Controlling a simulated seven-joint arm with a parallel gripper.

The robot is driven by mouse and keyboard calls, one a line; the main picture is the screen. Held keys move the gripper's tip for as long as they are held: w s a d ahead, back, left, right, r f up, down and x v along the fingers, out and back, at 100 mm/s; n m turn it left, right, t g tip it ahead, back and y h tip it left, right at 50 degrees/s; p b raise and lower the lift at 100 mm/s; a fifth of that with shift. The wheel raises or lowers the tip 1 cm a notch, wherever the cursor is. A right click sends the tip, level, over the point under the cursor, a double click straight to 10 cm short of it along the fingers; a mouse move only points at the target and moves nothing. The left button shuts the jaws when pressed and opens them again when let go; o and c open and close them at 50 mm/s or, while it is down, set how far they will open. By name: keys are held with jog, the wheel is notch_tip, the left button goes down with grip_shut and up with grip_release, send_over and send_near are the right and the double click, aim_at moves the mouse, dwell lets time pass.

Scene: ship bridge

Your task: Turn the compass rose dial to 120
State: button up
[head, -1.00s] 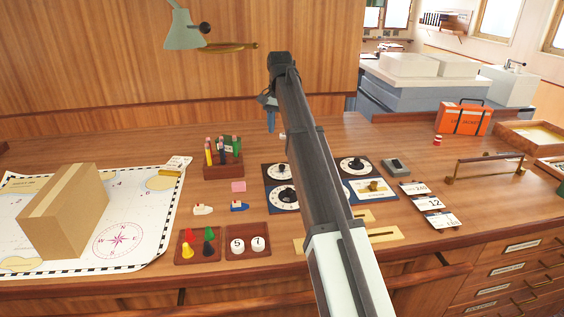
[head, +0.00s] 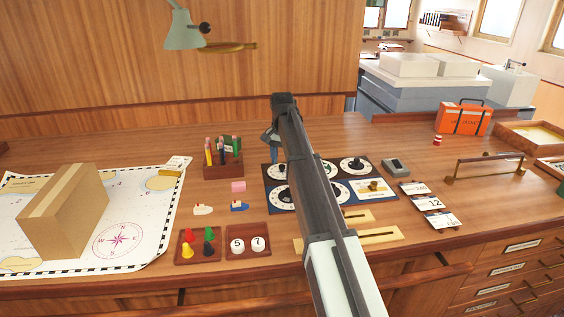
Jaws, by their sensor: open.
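A panel of round white dials with black knobs lies on the desk, partly behind my arm. The upper left dial (head: 273,173), the lower left dial (head: 283,196) and the upper right dial (head: 354,167) show. Their markings are too small to read, so I cannot tell which one is the compass rose dial or where it points. My gripper (head: 269,138) is open and hangs just above and behind the panel's upper left part in the picture. My forearm hides most of its fingers and the panel's middle. I see nothing held.
A pen holder (head: 223,161) stands left of my gripper. A cardboard box (head: 66,212) sits on the chart (head: 150,240), which has a printed compass rose. A brass-knobbed blue plate (head: 374,190) and a small grey device (head: 396,165) lie right of my arm.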

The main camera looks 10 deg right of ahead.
jog(key=shift+f, duration=0.55)
jog(key=shift+c, duration=0.3)
grip_shut()
